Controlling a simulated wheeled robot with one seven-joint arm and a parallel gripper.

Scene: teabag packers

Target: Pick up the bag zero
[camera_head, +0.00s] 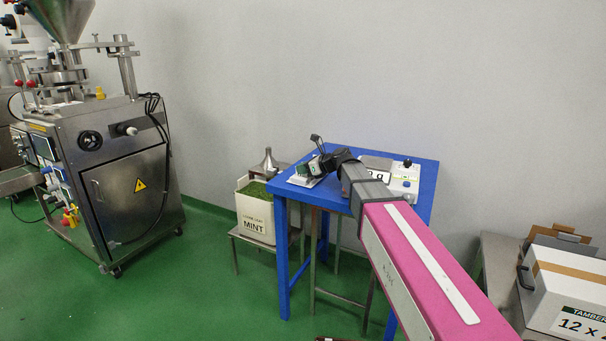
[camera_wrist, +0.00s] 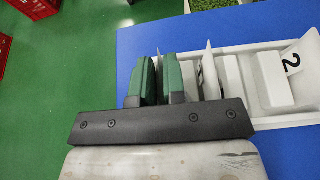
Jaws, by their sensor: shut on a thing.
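My gripper (camera_wrist: 158,85) is at the near left end of a white tray (camera_wrist: 286,118) in the wrist view. Its two green-faced fingers are shut on a thin pale bag (camera_wrist: 159,68), seen edge-on as a narrow strip between them. No number shows on this bag. Other pale upright pieces stand just to the right in the tray. In the head view my gripper (camera_head: 318,165) is over the left side of the blue table (camera_head: 427,190), at the white tray (camera_head: 304,181), and the bag cannot be made out there.
A tray part is marked 2 (camera_wrist: 291,62). A white device (camera_head: 404,183) and a display stand at the table's right. A mint box (camera_head: 255,218) is on a low stand to the left. Red crates (camera_wrist: 45,8) lie on the green floor. A packing machine (camera_head: 125,185) stands far left.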

